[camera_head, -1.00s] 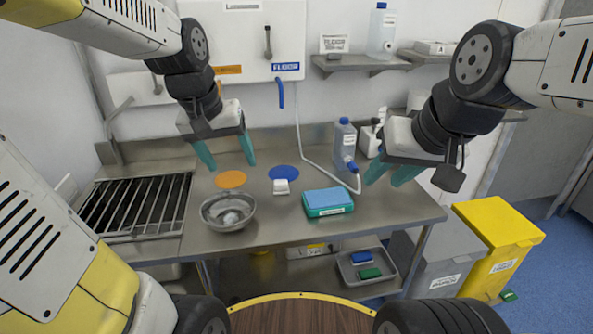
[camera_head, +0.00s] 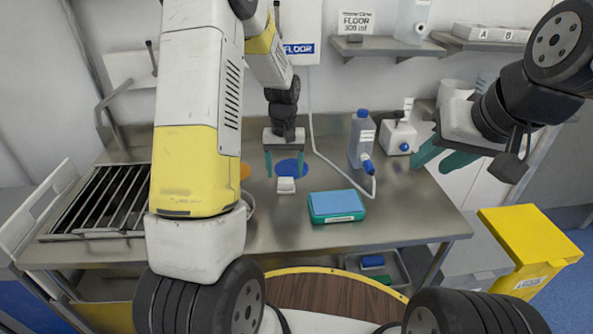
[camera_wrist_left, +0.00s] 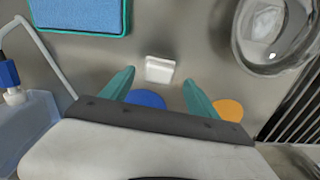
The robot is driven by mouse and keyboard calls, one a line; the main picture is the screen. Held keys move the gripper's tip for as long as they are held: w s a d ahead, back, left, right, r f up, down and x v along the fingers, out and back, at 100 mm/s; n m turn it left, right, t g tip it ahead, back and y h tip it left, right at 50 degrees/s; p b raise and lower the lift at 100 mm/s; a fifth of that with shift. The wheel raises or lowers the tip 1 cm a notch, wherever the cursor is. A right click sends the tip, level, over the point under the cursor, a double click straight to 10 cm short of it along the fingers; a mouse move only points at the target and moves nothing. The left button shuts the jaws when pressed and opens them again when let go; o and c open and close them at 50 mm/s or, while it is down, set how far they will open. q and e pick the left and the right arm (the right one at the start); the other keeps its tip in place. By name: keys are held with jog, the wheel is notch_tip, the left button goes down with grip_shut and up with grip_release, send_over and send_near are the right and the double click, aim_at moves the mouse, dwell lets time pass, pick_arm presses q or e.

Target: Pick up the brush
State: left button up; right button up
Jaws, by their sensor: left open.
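A small white block (camera_head: 286,185), which may be the brush, lies on the steel worktop in front of a blue disc (camera_head: 291,168). No bristles can be made out. My left gripper (camera_head: 284,167) is open and empty, pointing down over the disc area just behind the block. In the left wrist view, the block (camera_wrist_left: 160,69) lies just ahead of the gap between my teal left fingertips (camera_wrist_left: 159,79), not between the fingers. My right gripper (camera_head: 436,161) is open and empty at the right, near the wall.
A teal box with a blue top (camera_head: 337,206) stands right of the block. A metal bowl (camera_wrist_left: 240,45) is mostly hidden by my left arm in the head view. A blue-capped bottle (camera_head: 362,142) and white dispenser (camera_head: 397,138) stand at the back. A rack (camera_head: 95,200) is left.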

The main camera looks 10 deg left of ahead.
aim_at(286, 179)
pick_arm(q)
notch_tip(286, 179, down, 4)
jog(key=shift+w+f, duration=0.15)
jog(key=shift+f, duration=0.05)
jog(key=shift+c, duration=0.4)
jog(key=c, duration=1.4)
jog(key=shift+r, duration=0.1)
jog(key=shift+r, duration=0.45)
jog(key=r, duration=0.1)
jog(key=s+r, duration=0.1)
jog(key=shift+d+r, duration=0.1)
jog(key=shift+r, duration=0.25)
jog(key=s, duration=0.5)
jog(key=s+d+r, duration=0.1)
jog(key=s, duration=0.9)
jog(key=shift+d+r, duration=0.15)
jog(key=shift+d, duration=0.15)
